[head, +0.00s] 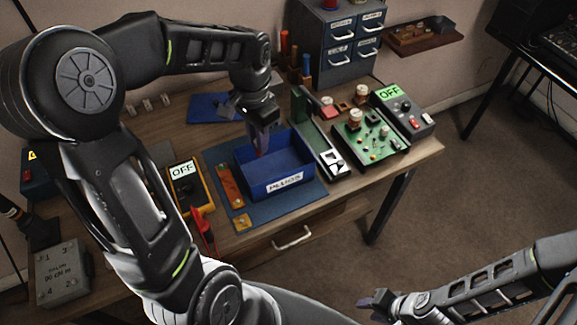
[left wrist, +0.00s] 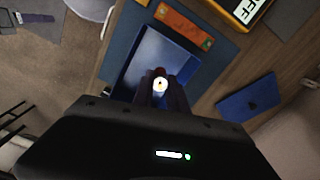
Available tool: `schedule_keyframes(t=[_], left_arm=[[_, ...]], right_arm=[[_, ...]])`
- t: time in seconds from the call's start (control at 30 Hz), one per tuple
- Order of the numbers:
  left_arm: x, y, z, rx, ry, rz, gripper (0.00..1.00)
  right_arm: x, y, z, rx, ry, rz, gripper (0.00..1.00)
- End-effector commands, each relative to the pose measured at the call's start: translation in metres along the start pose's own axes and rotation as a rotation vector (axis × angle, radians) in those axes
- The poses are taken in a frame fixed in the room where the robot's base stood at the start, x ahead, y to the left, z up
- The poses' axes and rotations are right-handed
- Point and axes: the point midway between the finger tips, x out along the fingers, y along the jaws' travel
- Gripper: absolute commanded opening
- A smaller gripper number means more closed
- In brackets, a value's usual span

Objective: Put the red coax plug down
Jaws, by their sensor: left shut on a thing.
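My left gripper (head: 261,142) reaches down over the blue bin (head: 268,186) labelled PLUGS. It is shut on the red coax plug, whose red tip (head: 258,153) shows just below the fingers. In the left wrist view the plug (left wrist: 160,84) is seen end-on, with a pale round end and a dark centre, between the fingers. The bin (left wrist: 146,62) lies beneath it there. The fingers hide most of the plug, and its exact height over the bin floor cannot be told. My right gripper (head: 379,303) is away from the bench at the lower right, and its jaw opening is unclear.
The bin stands on a blue mat (head: 222,158). An orange-brown strip (head: 229,186) and a yellow multimeter (head: 189,185) reading OFF lie to its left. A green circuit board (head: 369,137) and a grey OFF box (head: 402,108) stand right. Drawers (head: 340,45) stand behind.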

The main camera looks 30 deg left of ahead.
Motion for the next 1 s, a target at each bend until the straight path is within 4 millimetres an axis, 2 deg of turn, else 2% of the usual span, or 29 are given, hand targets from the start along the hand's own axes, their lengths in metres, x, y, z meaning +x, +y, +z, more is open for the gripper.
schedule_keyframes(t=[0.23,0.33,0.6,0.7,1.0], left_arm=[[0.001,0.000,0.000,0.001,0.000,0.000,0.00],[0.007,0.000,0.001,0.001,-0.003,0.001,0.00],[0.052,0.000,0.001,0.001,-0.004,0.002,0.00],[0.061,0.000,0.000,0.002,-0.002,0.000,0.00],[0.064,0.000,0.000,0.001,-0.001,0.000,0.00]], right_arm=[[0.000,0.000,0.001,0.000,-0.001,0.000,0.36],[-0.001,-0.001,0.000,0.000,-0.001,0.000,0.36],[-0.006,-0.002,0.001,0.001,-0.002,0.002,0.36],[-0.007,-0.002,0.001,0.002,-0.002,0.002,0.36],[-0.007,-0.002,0.001,0.002,-0.002,0.002,0.36]])
